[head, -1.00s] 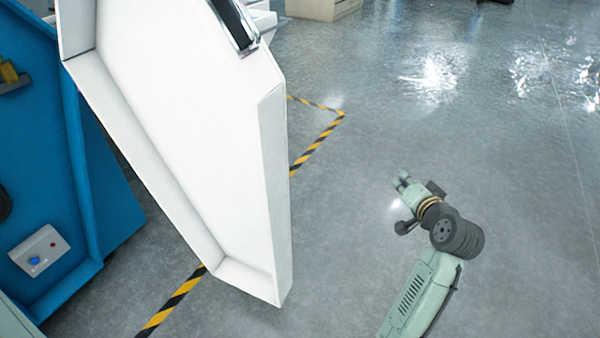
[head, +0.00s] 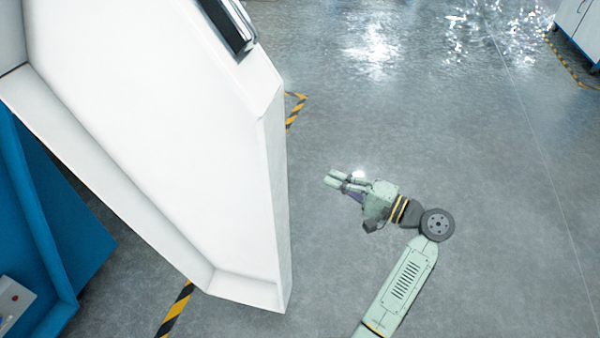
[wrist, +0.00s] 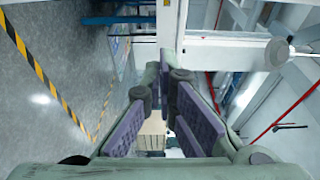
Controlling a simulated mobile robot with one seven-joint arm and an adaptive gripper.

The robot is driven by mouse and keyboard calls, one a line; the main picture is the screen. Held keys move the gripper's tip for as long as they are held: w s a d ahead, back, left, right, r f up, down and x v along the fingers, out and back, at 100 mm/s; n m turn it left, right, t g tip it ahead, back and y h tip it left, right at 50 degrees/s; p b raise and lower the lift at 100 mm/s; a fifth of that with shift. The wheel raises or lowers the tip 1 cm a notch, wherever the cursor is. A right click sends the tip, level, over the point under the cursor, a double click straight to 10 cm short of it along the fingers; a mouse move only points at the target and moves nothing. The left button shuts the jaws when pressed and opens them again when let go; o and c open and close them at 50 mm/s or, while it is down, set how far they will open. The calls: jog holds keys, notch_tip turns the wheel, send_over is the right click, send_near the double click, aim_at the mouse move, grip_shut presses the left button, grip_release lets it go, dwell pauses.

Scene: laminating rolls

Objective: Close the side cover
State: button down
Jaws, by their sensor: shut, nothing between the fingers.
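The side cover (head: 160,130) is a large white panel with a raised rim and stands open beside the blue machine (head: 60,225) in the head view. A dark handle with a bright metal frame (head: 228,25) sits at its upper edge. My gripper (head: 331,180) is to the right of the cover, with its fingers pointing left toward the cover's outer side. It appears apart from the cover, with floor showing between. In the wrist view my gripper's fingers (wrist: 170,68) come together at the tips with nothing held. I cannot tell which white surface in the wrist view is the cover.
A control box with a red button (head: 12,300) is on the blue machine at the lower left. Yellow and black floor tape (head: 176,308) runs under the cover. A grey cabinet (head: 580,28) stands far right. The floor right of my arm is clear.

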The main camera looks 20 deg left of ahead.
jog(key=s+a+p, duration=0.1)
jog(key=a+p, duration=0.2)
jog(key=a, duration=0.6)
jog(key=shift+s+p, duration=0.2)
jog(key=shift+p, duration=0.1)
jog(key=shift+s, duration=0.15)
